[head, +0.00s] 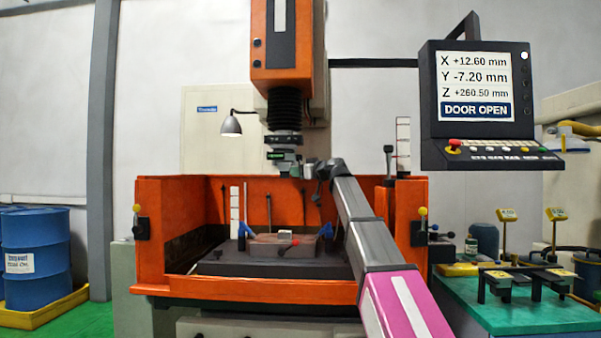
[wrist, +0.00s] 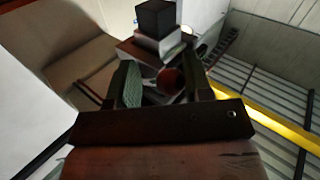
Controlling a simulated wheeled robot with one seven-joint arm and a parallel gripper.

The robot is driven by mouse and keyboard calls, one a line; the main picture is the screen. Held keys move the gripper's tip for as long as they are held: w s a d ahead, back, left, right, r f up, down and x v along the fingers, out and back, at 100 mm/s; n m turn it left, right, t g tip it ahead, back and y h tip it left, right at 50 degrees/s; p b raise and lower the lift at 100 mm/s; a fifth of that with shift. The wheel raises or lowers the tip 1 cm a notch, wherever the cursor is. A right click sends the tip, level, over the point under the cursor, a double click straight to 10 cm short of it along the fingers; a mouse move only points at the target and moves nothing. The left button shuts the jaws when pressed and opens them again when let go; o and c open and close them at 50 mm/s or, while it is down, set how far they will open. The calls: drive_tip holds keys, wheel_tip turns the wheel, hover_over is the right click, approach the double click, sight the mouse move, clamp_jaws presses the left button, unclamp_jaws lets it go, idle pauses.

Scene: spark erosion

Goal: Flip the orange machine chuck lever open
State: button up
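The machine chuck (head: 284,141) hangs under the black bellows of the orange machine head in the head view. My arm reaches up from the lower right, and my gripper (head: 303,168) is at the chuck's lower right side. In the wrist view my gripper (wrist: 166,88) has its two fingers apart, the left one with a green ribbed pad. A dark reddish round knob (wrist: 171,80), likely the lever's end, shows between the fingers, nearer the right one. Gaps show on both sides of it. The rest of the lever is hidden or too small to tell.
An orange tank (head: 330,290) surrounds the work table (head: 225,262) below the chuck. A lamp (head: 231,124) stands left of the chuck. A control panel (head: 476,100) reading DOOR OPEN hangs at right. The tank's front is open above its rim.

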sight(300, 160)
drive_tip(key=shift+r, duration=0.25)
drive_tip(key=shift+s+r+m+g+h, duration=0.2)
drive_tip(key=shift+r+m+h, duration=0.05)
drive_tip(key=shift+r+m, duration=0.15)
drive_tip(key=shift+s+r+m+g+h, duration=0.15)
drive_tip(key=shift+r+m+g+h, duration=0.1)
drive_tip(key=shift+r+m, duration=0.1)
drive_tip(key=shift+s+r+m+g+h, duration=0.25)
drive_tip(key=shift+r+m+g+h, duration=0.25)
drive_tip(key=shift+r+m+g, duration=0.35)
wheel_tip(300, 160, up, 2)
drive_tip(key=shift+r+m+g+h, duration=0.1)
drive_tip(key=shift+m+g+h, duration=0.2)
drive_tip(key=shift+m+g, duration=0.45)
drive_tip(key=shift+r+m+g, duration=0.85)
drive_tip(key=shift+r+g, duration=0.15)
drive_tip(key=shift+g, duration=0.05)
drive_tip(key=shift+h, duration=0.3)
